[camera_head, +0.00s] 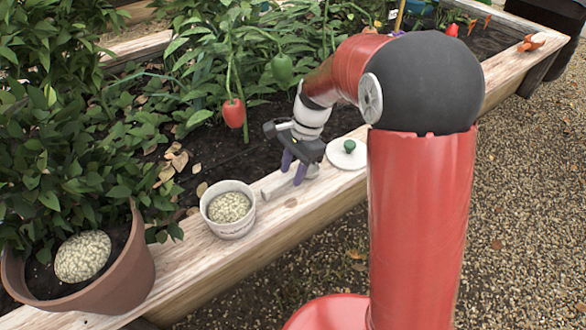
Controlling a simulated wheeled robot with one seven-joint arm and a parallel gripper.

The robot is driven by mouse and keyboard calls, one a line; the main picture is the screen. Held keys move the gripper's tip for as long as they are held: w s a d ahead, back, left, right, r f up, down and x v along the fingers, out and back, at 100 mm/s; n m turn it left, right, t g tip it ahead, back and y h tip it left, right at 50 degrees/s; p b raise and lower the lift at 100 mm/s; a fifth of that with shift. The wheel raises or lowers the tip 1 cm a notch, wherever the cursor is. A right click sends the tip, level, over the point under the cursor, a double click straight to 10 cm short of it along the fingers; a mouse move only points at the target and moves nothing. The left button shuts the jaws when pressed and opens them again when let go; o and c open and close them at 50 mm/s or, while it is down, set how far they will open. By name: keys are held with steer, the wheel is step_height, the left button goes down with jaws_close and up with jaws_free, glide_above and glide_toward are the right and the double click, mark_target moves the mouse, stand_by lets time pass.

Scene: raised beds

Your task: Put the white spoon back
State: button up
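My gripper (294,168) hangs low over the wooden rim of the raised bed, with its purple fingers pointing down. The fingers look apart, with a gap between them. A pale, narrow thing (271,190), probably the white spoon, lies along the rim just under the fingertips. The gripper partly covers it, and I cannot tell whether the fingers touch it. A white tub (228,229) filled with speckled material stands on the rim just left of the gripper. A white round lid (340,161) with a green knob lies on the rim to the right.
A terracotta pot (118,278) with a leafy plant and a speckled stone (83,257) stands at the front left. A red pepper (233,113) and a green pepper (282,69) hang near my arm. Orange-handled clippers (531,42) lie on the far rim. Gravel lies to the right.

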steer(key=p+v, duration=0.2)
steer(key=v, duration=1)
steer(key=s+d+r+n+t+h, duration=0.1)
steer(key=s+d+n, duration=0.4)
steer(key=s, duration=0.6)
steer(key=s+d+r+n+t+h, duration=0.1)
steer(key=s+d+r+n+t, duration=0.3)
steer(key=s, duration=0.7)
steer(key=d+n+t, duration=0.1)
steer(key=n+t, duration=0.1)
steer(key=shift+d+t+h, duration=0.3)
steer(key=shift+d+h, duration=0.1)
steer(key=shift+s, duration=0.15)
